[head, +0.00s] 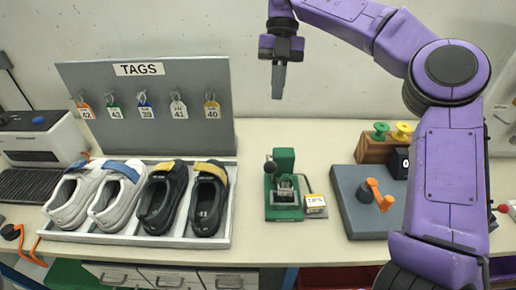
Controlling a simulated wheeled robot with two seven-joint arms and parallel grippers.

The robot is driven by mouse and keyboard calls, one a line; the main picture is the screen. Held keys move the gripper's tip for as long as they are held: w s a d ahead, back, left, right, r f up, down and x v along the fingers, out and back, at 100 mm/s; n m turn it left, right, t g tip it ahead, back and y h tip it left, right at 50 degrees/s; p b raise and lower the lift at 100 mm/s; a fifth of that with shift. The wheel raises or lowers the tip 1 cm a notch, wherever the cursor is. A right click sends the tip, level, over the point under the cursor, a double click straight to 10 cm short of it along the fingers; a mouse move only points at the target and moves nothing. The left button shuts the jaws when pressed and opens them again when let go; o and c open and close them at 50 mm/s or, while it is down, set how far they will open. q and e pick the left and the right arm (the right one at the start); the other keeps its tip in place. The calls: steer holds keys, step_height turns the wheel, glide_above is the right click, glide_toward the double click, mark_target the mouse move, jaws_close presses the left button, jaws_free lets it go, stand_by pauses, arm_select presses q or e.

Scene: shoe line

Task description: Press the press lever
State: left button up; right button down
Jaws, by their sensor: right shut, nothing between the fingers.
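The green press (284,188) stands on the bench near the middle of the head view. Its lever shows as a dark round knob (270,168) at the press's upper left. My right gripper (277,95) is shut and empty, pointing down in front of the back wall, well above the press in the picture and apart from it. My right arm comes in from the right and arches over the bench. My left gripper is not in view.
A tray (140,240) with white and black shoes lies left of the press, before a grey TAGS board (180,135). A small TIPS box (315,203) stands beside the press. A grey plate with an orange crank (376,192) is at right.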

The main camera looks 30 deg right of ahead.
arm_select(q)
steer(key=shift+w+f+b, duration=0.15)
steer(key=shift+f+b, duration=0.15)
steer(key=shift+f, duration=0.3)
arm_select(e)
steer(key=shift+s+f, duration=0.1)
steer(key=shift+f, duration=0.35)
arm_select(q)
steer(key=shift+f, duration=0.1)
arm_select(e)
steer(key=shift+f, duration=0.1)
steer(key=b, duration=0.2)
glide_toward(271, 162)
steer(key=x, duration=0.6)
steer(key=shift+f, duration=0.4)
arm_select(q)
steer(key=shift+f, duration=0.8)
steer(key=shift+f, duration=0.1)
arm_select(e)
steer(key=shift+f, duration=0.1)
